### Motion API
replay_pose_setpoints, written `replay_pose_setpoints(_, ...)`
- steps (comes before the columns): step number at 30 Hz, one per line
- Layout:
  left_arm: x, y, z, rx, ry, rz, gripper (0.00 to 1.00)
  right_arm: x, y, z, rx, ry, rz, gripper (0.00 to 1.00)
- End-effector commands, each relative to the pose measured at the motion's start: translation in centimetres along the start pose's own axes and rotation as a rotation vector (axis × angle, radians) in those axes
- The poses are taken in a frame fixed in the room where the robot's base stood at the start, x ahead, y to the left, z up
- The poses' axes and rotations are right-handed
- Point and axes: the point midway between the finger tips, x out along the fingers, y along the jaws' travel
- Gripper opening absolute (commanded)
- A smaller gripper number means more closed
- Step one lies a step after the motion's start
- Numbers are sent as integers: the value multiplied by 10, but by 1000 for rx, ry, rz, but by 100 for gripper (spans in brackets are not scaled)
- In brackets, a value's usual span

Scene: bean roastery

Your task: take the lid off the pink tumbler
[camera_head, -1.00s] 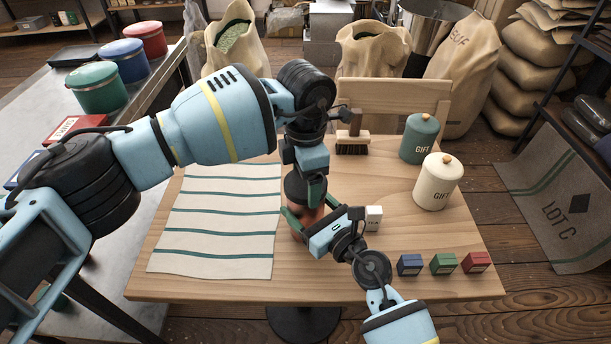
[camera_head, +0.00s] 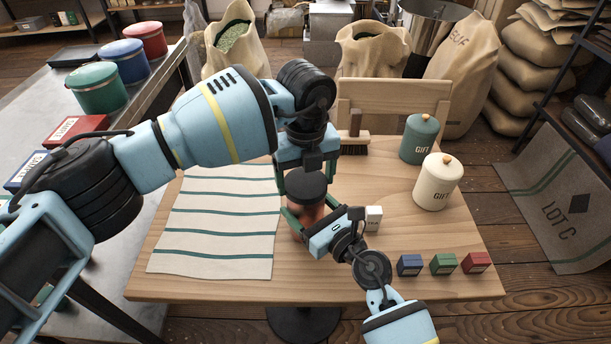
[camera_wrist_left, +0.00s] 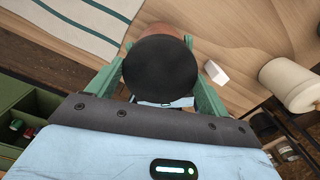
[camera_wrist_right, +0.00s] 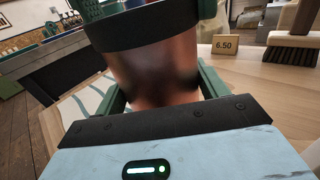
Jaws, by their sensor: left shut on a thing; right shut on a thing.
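The pink tumbler (camera_head: 298,228) stands on the wooden table, mostly hidden by my grippers. Its black lid (camera_head: 306,184) is on top; the right wrist view shows the lid (camera_wrist_right: 146,27) directly above the coppery-pink body (camera_wrist_right: 155,72), with no clear gap. My left gripper (camera_head: 306,190) comes from above, shut on the lid, its green fingers on either side of it. The left wrist view shows the round lid (camera_wrist_left: 160,76) between the fingers. My right gripper (camera_head: 312,216) is shut on the tumbler's body from the front right.
A striped cloth (camera_head: 215,225) lies left of the tumbler. A small white price block (camera_head: 373,218) stands close on its right.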

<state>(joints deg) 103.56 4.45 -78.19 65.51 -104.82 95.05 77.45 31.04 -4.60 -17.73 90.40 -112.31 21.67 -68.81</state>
Motion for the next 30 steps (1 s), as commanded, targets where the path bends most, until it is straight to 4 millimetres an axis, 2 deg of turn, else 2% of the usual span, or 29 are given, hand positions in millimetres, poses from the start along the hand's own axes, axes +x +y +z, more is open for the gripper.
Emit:
replay_pose_setpoints(3,0,0,-1,-68,2,0,52,0,-1,-1,0,2,-1,9)
replay_pose_setpoints(22,-1,0,-1,-64,1,0,52,0,0,-1,-1,2,-1,9)
replay_pose_setpoints(30,-7,0,0,-64,1,-1,52,0,0,-1,-1,2,-1,9)
